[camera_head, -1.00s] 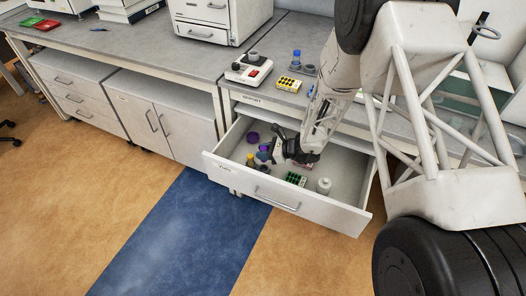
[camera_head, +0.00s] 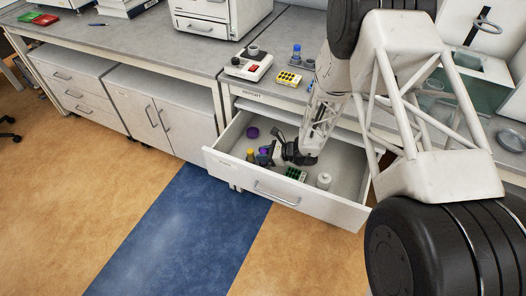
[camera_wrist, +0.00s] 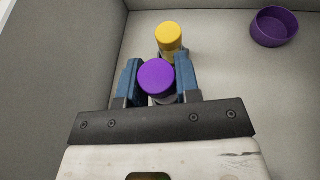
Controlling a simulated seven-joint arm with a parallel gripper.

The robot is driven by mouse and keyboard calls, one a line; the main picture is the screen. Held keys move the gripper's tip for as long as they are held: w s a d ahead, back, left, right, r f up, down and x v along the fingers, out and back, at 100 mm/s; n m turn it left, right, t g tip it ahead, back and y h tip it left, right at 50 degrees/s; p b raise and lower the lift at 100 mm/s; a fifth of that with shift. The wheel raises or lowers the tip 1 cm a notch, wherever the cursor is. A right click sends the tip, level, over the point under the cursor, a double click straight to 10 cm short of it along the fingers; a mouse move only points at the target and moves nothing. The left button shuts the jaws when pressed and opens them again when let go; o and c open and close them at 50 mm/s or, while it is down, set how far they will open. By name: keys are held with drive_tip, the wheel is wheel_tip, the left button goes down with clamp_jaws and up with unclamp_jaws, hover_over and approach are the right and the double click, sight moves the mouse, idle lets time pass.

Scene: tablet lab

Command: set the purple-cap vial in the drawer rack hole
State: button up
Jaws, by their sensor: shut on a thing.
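The purple-cap vial (camera_wrist: 157,77) is between the two blue fingers of my gripper (camera_wrist: 158,88) in the wrist view, and the gripper is shut on it. In the head view my gripper (camera_head: 270,155) is low inside the open drawer (camera_head: 262,190), and the purple cap (camera_head: 263,151) shows at its fingers. Whether the vial touches the drawer floor cannot be told. The drawer rack is probably the small green block with holes (camera_head: 295,174), to the right of my gripper in the drawer.
A yellow-cap vial (camera_wrist: 169,38) stands just beyond the purple one. A purple bowl (camera_wrist: 274,27) lies farther off at the right in the wrist view. A white bottle (camera_head: 323,181) stands at the drawer's right. Drawer walls surround the gripper.

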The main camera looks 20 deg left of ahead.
drive_tip(key=shift+f, duration=0.85)
drive_tip(key=shift+f, duration=0.4)
idle(2.2)
drive_tip(key=o, duration=1.4)
drive_tip(key=shift+r, duration=0.2)
drive_tip(key=shift+r, duration=4.1)
